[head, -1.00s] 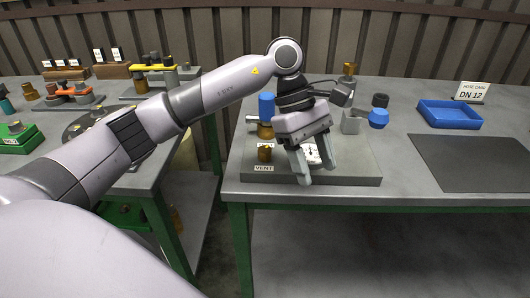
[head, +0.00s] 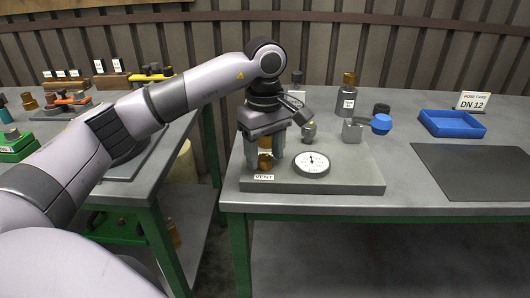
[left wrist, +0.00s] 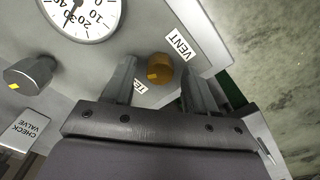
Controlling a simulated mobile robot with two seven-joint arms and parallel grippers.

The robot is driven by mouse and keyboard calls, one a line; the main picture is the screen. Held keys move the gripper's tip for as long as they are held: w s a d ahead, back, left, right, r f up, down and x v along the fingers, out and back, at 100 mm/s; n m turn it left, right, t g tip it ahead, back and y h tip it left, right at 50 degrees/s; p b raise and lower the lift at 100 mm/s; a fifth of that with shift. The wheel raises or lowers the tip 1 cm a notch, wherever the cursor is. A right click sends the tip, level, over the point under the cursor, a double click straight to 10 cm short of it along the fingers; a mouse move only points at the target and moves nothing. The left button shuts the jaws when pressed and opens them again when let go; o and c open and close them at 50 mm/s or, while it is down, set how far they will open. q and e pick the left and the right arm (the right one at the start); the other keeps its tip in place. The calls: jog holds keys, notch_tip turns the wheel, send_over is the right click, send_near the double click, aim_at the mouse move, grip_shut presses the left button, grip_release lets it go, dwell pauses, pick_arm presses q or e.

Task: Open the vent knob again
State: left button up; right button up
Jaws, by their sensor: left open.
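The vent knob (head: 265,160) is a small brass cylinder on the grey base plate (head: 345,180), just behind the VENT label (head: 264,178). My right gripper is not in view.
A dial gauge (head: 312,163) stands right of the knob. A blue tray (head: 451,123) and dark mat (head: 475,171) lie at right.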

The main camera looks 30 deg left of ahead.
pick_arm(q)
jog(key=shift+f, duration=0.15)
jog(key=c, duration=1.1)
jog(key=shift+o, duration=0.2)
